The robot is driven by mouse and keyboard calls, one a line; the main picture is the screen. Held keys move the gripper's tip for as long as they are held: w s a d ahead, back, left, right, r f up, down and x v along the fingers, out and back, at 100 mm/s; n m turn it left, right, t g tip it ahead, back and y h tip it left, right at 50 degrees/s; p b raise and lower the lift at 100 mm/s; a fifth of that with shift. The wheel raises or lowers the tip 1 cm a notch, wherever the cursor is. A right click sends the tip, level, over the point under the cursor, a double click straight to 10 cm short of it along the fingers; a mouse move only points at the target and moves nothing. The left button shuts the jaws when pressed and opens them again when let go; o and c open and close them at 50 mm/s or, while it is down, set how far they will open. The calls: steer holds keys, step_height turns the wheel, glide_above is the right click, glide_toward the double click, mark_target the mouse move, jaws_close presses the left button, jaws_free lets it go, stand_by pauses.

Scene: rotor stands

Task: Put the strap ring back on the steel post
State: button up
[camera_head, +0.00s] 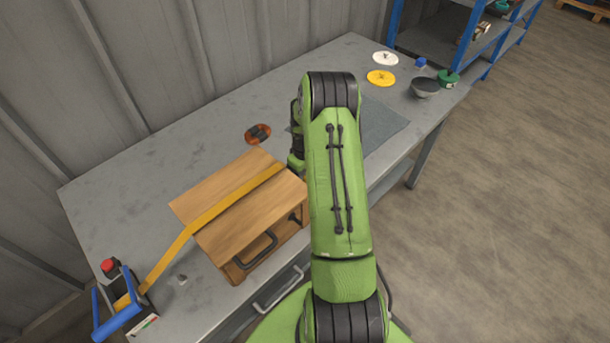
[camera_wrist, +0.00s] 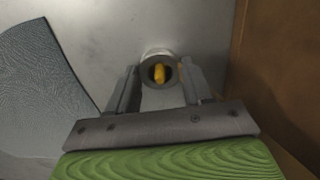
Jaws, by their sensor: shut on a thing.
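My gripper (camera_wrist: 160,72) shows in the wrist view with a finger on either side of a round grey ring (camera_wrist: 147,57), shut on it. I take it as the strap ring; a yellow piece shows inside its dark hole. I cannot tell whether this piece belongs to the strap, and I cannot make out the steel post for certain. In the head view the yellow strap (camera_head: 221,206) runs from the blue-handled device (camera_head: 118,322) over the wooden box (camera_head: 255,235) toward my arm. My arm hides the gripper and the ring there.
The box's brown side (camera_wrist: 281,70) stands close on the right in the wrist view. A grey-blue mat (camera_head: 382,124) lies behind my arm. An orange-brown disc (camera_head: 250,137), yellow disc (camera_head: 381,78), white disc and dark bowl (camera_head: 425,88) stand farther back.

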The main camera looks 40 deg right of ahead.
steer(key=shift+r+p, duration=2)
steer(key=shift+r, duration=1.1)
steer(key=shift+f, duration=0.1)
